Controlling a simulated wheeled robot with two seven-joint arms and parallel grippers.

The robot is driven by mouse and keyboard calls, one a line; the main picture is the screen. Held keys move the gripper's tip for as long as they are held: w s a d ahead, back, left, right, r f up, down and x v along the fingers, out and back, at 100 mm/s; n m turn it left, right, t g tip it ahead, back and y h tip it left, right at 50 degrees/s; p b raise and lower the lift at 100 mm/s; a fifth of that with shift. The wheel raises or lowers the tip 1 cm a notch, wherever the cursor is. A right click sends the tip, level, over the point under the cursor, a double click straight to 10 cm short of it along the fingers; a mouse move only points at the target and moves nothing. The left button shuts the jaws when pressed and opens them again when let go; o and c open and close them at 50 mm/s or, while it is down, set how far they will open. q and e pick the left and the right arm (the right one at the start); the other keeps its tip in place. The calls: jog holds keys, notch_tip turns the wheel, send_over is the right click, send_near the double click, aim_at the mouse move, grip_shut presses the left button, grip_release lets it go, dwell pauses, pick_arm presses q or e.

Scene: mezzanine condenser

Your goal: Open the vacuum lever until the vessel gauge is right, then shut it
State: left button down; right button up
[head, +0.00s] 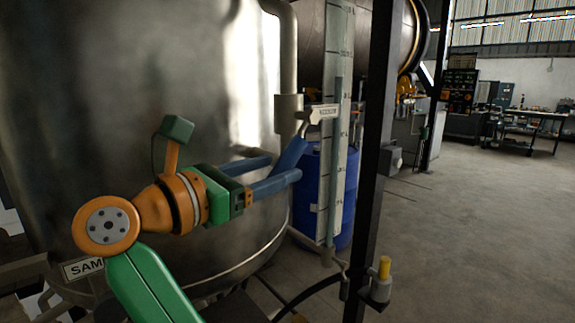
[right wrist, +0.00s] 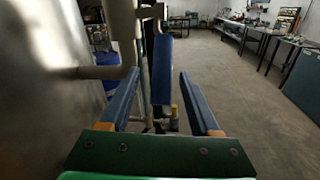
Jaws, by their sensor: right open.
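In the right wrist view, the lever (right wrist: 162,72) shows between the open fingers (right wrist: 160,80), with gaps on both sides; I cannot tell any contact. A tall pale scale (head: 338,190) with tick marks stands right of the lever; its reading is too small to tell, and I cannot tell if it is the vessel gauge. My left gripper is not in view.
A large steel vessel (head: 90,100) fills the left side, close to my right arm. A dark upright post (head: 375,150), a blue drum (head: 345,190) and a yellow-topped fitting (head: 383,268) stand to the right. Open floor (head: 470,230) lies beyond, with workbenches farther back.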

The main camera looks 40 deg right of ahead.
aim_at(295, 162)
jog(key=p+x, duration=0.1)
jog(key=x, duration=0.3)
jog(key=shift+d+r, duration=0.1)
jog(key=shift+d, duration=0.3)
jog(key=shift+w+d, duration=0.15)
jog(key=shift+d, duration=0.25)
jog(key=shift+a, duration=0.15)
jog(key=shift+c, duration=0.8)
grip_shut()
